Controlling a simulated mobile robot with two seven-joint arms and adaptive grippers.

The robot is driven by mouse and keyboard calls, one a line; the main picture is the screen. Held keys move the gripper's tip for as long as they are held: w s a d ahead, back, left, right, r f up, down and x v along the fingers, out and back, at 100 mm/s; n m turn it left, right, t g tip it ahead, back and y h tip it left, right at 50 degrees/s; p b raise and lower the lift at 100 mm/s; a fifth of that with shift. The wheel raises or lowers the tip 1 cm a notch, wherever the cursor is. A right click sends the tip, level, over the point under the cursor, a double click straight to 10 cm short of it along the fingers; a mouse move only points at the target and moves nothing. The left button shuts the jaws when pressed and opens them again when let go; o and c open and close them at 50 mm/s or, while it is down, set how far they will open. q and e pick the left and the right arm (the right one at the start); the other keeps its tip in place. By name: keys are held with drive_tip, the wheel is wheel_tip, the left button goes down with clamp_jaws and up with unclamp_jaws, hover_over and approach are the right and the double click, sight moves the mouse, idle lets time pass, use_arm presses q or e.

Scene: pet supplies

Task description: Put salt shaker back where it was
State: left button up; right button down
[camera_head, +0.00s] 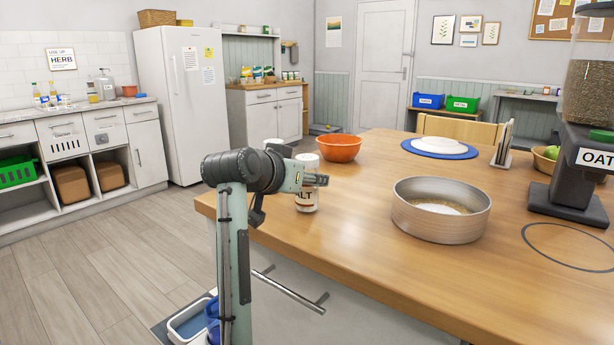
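The salt shaker (306,202), white with a pale lid and a partly covered label reading "LT", is upright at the left part of the wooden table (400,275). My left gripper (318,181) is at the shaker, its fingers crossing in front of the shaker's middle. The arm and fingers overlap, so I cannot tell whether the fingers are shut on it or only beside it. The shaker's base appears to be at the tabletop. My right gripper is not in view.
A round metal pan (440,222) with pale contents stands right of the shaker. An orange bowl (339,149) is behind it. A blue mat (412,149) bears a white plate (440,145). An oat dispenser (563,200) stands at right. Front tabletop is clear.

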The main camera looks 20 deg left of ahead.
use_arm(q)
drive_tip(key=o, duration=0.3)
drive_tip(key=shift+s+r, duration=0.15)
drive_tip(key=shift+r, duration=0.1)
drive_tip(key=v, duration=1.1)
drive_tip(key=shift+s, duration=0.3)
drive_tip(key=shift+r, duration=0.15)
